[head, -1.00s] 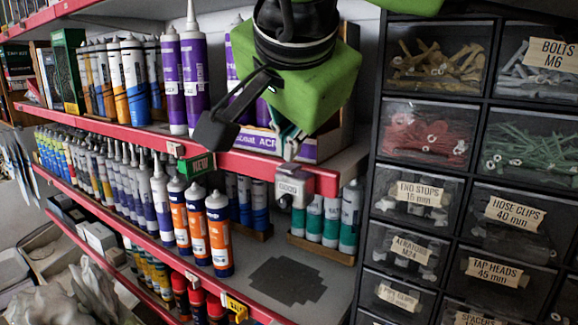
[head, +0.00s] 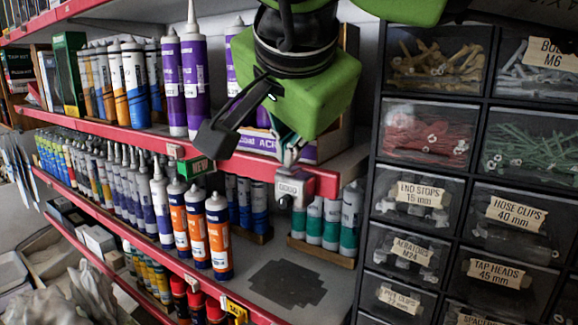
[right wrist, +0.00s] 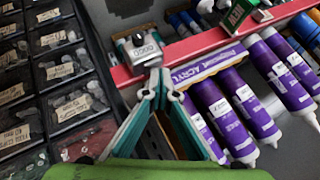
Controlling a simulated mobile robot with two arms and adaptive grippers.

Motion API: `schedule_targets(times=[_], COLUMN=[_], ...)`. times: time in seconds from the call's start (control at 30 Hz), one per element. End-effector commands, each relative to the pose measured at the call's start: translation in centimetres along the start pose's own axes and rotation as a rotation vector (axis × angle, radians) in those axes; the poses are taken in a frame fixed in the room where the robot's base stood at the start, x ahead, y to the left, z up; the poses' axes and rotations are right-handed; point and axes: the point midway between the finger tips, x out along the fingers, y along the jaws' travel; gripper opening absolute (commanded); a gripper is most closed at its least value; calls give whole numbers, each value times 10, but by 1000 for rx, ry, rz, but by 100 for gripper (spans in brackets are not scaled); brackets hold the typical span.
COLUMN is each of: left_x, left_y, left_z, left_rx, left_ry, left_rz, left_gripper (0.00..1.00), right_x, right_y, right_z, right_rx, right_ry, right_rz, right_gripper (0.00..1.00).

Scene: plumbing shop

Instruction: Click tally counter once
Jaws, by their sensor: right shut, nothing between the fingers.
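The tally counter (head: 294,188) is a small grey box with a pale number window and a dark round knob on its side. It is fixed to the front of the red shelf edge; its digits are too small to read surely. In the right wrist view the counter (right wrist: 140,50) is just beyond my fingertips. My right gripper (head: 289,157) has a green body and points down from above. Its fingers are shut and empty, with the tips (right wrist: 157,75) right by the counter's top. I cannot tell whether they touch it. My left gripper is not in view.
The red shelf edge (head: 255,165) runs beside the counter, with a green tag (head: 197,166) to its left. Purple tubes (head: 194,80) stand behind the gripper. Orange cartridges (head: 218,235) and teal tubes (head: 331,222) stand below. A drawer cabinet (head: 373,150) is close on the right.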

Motion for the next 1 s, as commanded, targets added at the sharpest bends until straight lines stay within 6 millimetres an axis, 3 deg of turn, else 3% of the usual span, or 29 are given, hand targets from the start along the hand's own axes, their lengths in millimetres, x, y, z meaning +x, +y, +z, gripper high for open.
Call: schedule_targets(times=[1.0], left_x=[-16], left_y=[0], left_z=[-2], left_rx=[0], left_ry=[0], left_rz=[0], left_gripper=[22], right_x=[-12], right_y=[-10], right_z=[-9], right_rx=[0], right_ry=[0], right_rz=[0], right_gripper=[0])
